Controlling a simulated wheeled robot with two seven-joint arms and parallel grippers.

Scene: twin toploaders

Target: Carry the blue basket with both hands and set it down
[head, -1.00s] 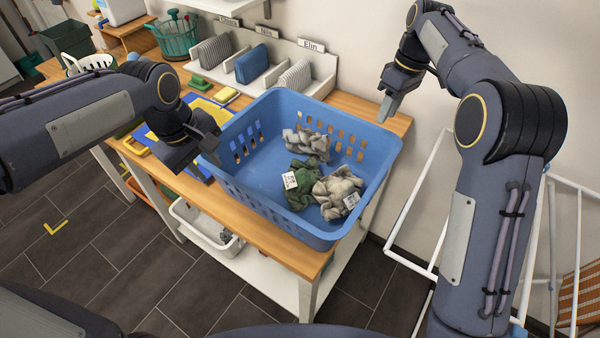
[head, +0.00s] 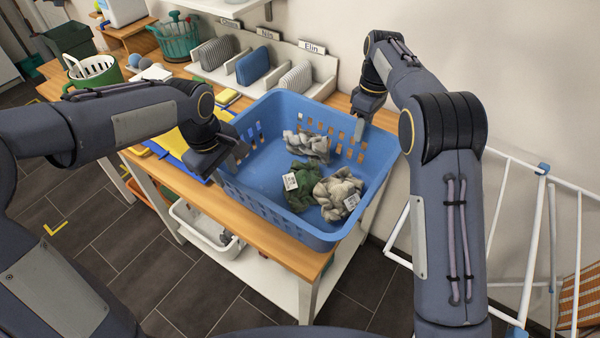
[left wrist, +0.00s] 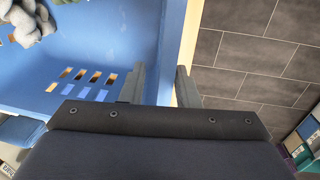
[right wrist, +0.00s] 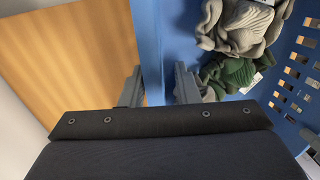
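The blue basket (head: 262,198) stands on the wooden table and holds crumpled grey and green cloths (head: 318,185) with white tags. My left gripper (head: 238,152) is at the basket's left wall. In the left wrist view its two fingers (left wrist: 160,85) are apart, with the basket's rim (left wrist: 176,40) running between them. My right gripper (head: 359,128) is at the basket's far right wall. In the right wrist view its fingers (right wrist: 157,85) are also apart on either side of the rim (right wrist: 148,40). Neither gripper visibly pinches the wall.
The wooden table (head: 262,235) has bare surface in front of the basket. A rack of folded cloths (head: 253,66) stands behind it. A white drying rack (head: 535,235) stands on the right. A white bin (head: 190,215) is below.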

